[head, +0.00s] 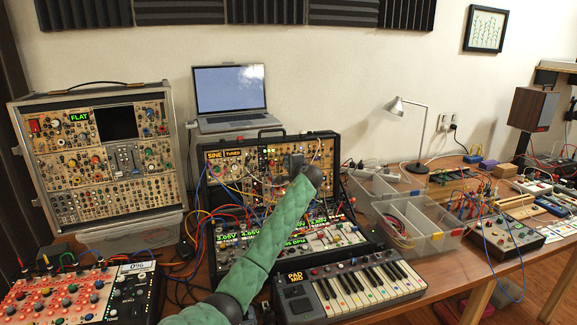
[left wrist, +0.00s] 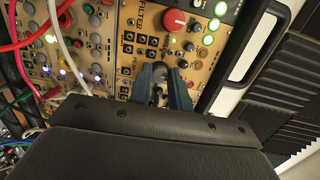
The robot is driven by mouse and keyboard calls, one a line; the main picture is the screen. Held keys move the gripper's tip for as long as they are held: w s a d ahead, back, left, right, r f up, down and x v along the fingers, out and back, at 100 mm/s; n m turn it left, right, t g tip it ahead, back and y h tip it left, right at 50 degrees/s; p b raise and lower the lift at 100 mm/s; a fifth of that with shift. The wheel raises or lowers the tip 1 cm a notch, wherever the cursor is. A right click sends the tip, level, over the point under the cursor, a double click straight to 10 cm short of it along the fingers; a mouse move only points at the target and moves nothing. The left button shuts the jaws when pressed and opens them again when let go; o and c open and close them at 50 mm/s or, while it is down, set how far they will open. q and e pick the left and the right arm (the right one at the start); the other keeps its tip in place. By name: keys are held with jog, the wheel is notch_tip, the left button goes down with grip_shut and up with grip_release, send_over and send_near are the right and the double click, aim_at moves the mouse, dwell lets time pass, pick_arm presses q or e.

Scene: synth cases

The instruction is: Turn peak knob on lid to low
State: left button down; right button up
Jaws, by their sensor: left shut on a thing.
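The lid (head: 265,152) of the middle synth case stands upright and is filled with tan module panels, with SINE and TUNED displays at its upper left. My left gripper (head: 298,162) reaches it from the front, on a green-sleeved arm that hides part of the case. In the left wrist view, the two blue-grey fingers (left wrist: 161,72) are closed around a small knob (left wrist: 158,94) on a tan panel (left wrist: 128,82) marked FILTER. The fingers mostly hide the knob, and I cannot read its label or setting. My right gripper is not in view.
A large red knob (left wrist: 174,20) sits just beyond the fingers. White and red cables (left wrist: 68,50) cross the panel on the left. A keyboard (head: 352,290), a clear divided bin (head: 425,240) and a laptop (head: 229,90) surround the case.

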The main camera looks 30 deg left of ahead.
pick_arm(q)
jog(key=shift+f, duration=0.1)
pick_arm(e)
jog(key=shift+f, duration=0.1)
pick_arm(q)
jog(key=c, duration=1.3)
grip_release()
jog(key=b+v, duration=0.1)
jog(key=v, duration=0.6)
jog(key=shift+s+d+b, duration=0.25)
jog(key=shift+d+b, duration=0.05)
jog(key=shift+b, duration=0.05)
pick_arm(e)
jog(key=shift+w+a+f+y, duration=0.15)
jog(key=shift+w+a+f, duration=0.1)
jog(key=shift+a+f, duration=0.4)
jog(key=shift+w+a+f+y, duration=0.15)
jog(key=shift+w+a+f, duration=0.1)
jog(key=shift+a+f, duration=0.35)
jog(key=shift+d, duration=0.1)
